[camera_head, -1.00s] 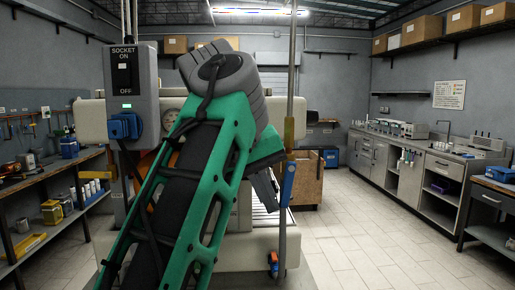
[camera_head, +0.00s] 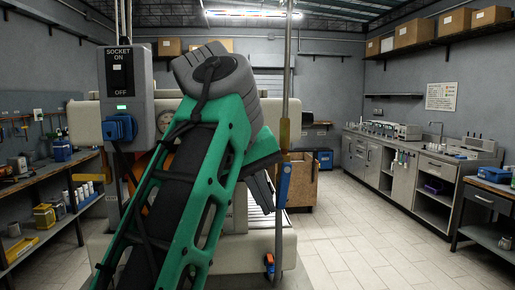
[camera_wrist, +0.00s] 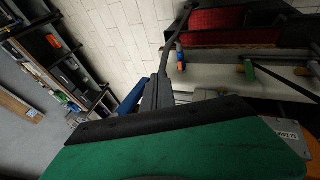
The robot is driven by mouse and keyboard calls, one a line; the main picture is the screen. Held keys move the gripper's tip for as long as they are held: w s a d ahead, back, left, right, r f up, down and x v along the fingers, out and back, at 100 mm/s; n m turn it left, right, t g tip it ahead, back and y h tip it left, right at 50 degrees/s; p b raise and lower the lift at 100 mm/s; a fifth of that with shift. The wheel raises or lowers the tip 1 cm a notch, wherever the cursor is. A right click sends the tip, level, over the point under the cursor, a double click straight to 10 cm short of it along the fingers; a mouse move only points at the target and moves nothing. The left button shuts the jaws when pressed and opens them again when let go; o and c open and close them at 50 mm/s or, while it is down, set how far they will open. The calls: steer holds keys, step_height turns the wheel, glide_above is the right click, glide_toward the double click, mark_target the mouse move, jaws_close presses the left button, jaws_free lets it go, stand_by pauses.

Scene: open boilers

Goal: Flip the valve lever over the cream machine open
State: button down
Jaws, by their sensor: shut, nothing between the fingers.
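The cream machine (camera_head: 265,245) stands ahead, largely hidden behind my arm in the head view. A vertical pipe (camera_head: 287,60) runs up along its right side with a brass-coloured valve body (camera_head: 284,133). The blue valve lever (camera_head: 284,182) points down along the pipe. My gripper (camera_head: 268,209) is shut and empty, its dark fingers just left of the lever. In the wrist view the blue lever (camera_wrist: 133,98) shows beside the dark fingers (camera_wrist: 158,92); I cannot tell whether they touch.
A grey socket box (camera_head: 127,85) with a blue plug stands left of my arm. A smaller orange and blue valve (camera_head: 269,262) sits low on the pipe. Shelves (camera_head: 40,190) line the left, a counter (camera_head: 410,165) the right. The tiled floor (camera_head: 350,230) is clear.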

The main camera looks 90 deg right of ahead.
steer(key=p+v, duration=0.5)
steer(key=v, duration=0.3)
